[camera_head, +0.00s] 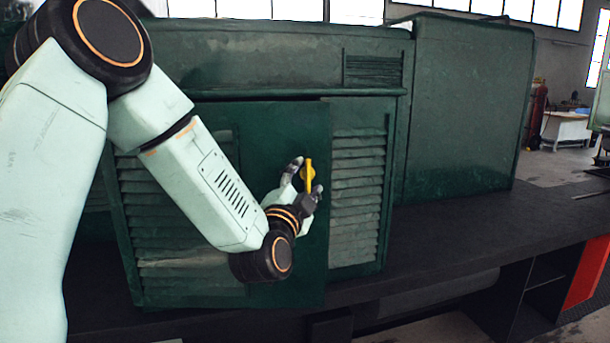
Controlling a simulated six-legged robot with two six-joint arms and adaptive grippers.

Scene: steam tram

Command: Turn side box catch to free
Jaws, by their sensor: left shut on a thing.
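The side box catch (309,173) is a small yellow handle on a dark green door panel (285,125) of the green tram body. It stands roughly upright in the picture. My left gripper (305,178) reaches in from the left and is shut on the yellow catch, with a fingertip on either side of it. The gripper hides part of the catch's lower end and the panel behind it. My right gripper does not show.
Louvred green panels (358,190) flank the door. A plain green box (465,110) stands to the right on the dark running board (470,225). A red fire extinguisher (537,103) and a white table (567,128) are far back right.

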